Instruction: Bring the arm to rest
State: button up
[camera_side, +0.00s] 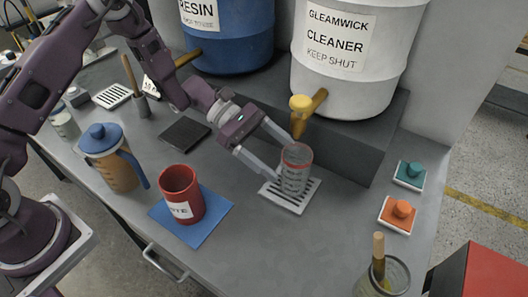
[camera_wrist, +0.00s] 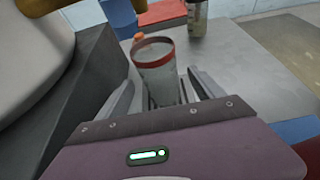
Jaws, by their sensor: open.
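My gripper (camera_side: 266,157) is low over the bench, its two grey fingers apart on either side of a clear measuring cup (camera_side: 295,172) with a red rim. In the wrist view the cup (camera_wrist: 155,66) stands between the open fingers (camera_wrist: 158,93). The cup is upright on a white slotted drip tray (camera_side: 308,193), under the yellow tap of the white cleaner drum (camera_side: 338,50). It looks empty, though the contents are hard to make out. I cannot tell whether a finger touches it.
A red cup (camera_side: 182,196) stands on a blue mat (camera_side: 222,214). A blue-lidded jug (camera_side: 108,160) is further left. The dark drum stand (camera_side: 345,135) rises behind my gripper.

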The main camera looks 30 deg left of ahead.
jog(key=shift+r, duration=0.1)
jog(key=s+a+r+m+y, duration=0.3)
jog(key=s+r+m, duration=0.25)
jog(key=r, duration=0.25)
jog(key=s+a+r+m+y, duration=0.2)
jog(key=s+r+m+y, duration=0.15)
jog(key=s+r, duration=0.4)
jog(key=s+a+r+m+t+y, duration=0.2)
jog(key=s+a+m+y, duration=0.1)
jog(key=s+a, duration=0.3)
jog(key=s+a+r+m+t+y, duration=0.3)
jog(key=s+a+m+y, duration=0.1)
jog(key=s+a+m, duration=0.2)
jog(key=shift+s+a+t, duration=0.3)
jog(key=shift+s+a, duration=0.45)
jog(key=shift+a, duration=0.05)
